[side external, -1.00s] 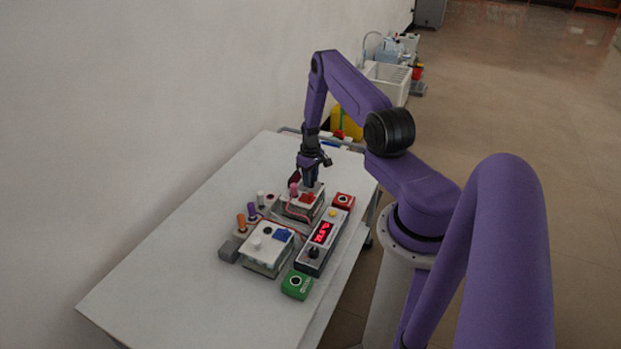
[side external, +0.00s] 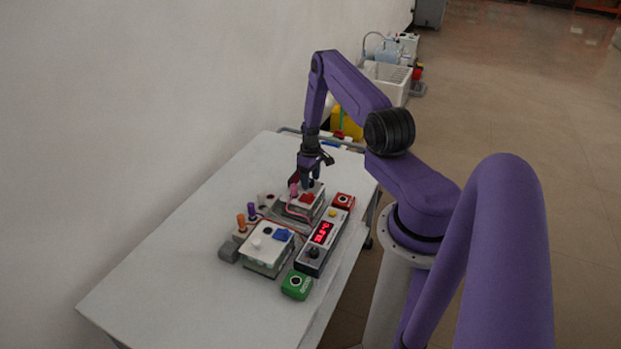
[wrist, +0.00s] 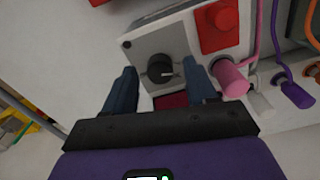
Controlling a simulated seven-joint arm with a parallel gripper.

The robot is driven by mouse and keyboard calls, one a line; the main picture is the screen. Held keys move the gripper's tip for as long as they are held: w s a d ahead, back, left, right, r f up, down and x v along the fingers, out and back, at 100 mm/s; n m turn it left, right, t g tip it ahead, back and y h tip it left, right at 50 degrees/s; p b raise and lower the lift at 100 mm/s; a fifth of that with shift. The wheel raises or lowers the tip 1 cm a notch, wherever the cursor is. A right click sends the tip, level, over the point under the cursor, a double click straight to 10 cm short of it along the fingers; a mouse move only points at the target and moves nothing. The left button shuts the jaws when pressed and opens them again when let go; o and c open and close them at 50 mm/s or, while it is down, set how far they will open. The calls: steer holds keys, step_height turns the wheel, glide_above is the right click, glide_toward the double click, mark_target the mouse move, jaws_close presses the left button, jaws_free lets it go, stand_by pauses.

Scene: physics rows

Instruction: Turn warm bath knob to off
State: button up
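The back box (side external: 303,207) has a red block and a pink plug on top. In the wrist view, a black round knob (wrist: 160,69) with a white pointer line sits on the pale box (wrist: 150,38) with the red block. The pointer points right in that picture. I take this to be the warm bath knob; I can read no label. My gripper (side external: 307,184) is over the back box, pointing down. In the wrist view its two blue-grey fingers (wrist: 163,77) are apart, one on each side of the knob, with gaps visible. Whether they are at knob height is unclear.
A pink plug (wrist: 230,77) is close to the right finger, and a red block (wrist: 217,25) is above it. A second box (side external: 266,247) with a blue block, a display unit (side external: 322,240), a red button box (side external: 344,200) and a green one (side external: 297,284) stand nearby.

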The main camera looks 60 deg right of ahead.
step_height(320, 180, up, 17)
steer(key=shift+r, duration=0.2)
stand_by(0.7)
